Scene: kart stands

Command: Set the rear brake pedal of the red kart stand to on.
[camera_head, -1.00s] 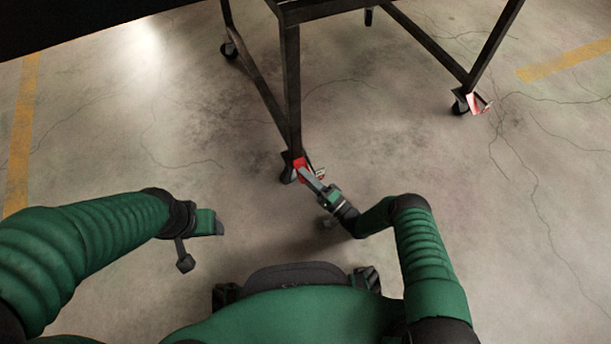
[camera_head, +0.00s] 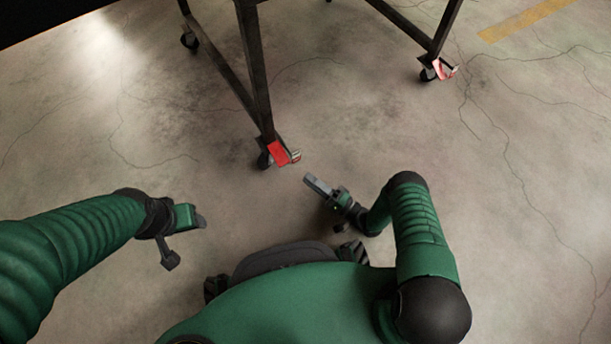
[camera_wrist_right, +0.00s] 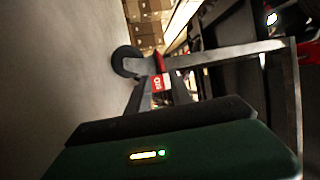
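The kart stand (camera_head: 258,80) is a dark metal frame on casters. Its nearest leg ends in a black caster (camera_head: 264,160) with a red brake pedal (camera_head: 279,152). That leg's red pedal seems to show in the right wrist view (camera_wrist_right: 161,82), with small white lettering I cannot read surely. My right gripper (camera_head: 316,184) is below and right of this pedal, apart from it, with nothing visible in it. Its finger gap is unclear. My left gripper (camera_head: 200,221) hangs over bare floor at the left, away from the stand; its fingers are too unclear to read.
A second red pedal (camera_head: 444,69) is on the caster at the far right leg. Another caster (camera_head: 189,40) stands at the upper left, with no red seen on it. The cracked concrete floor (camera_head: 470,220) around is clear. Stacked boxes (camera_wrist_right: 150,20) show in the right wrist view.

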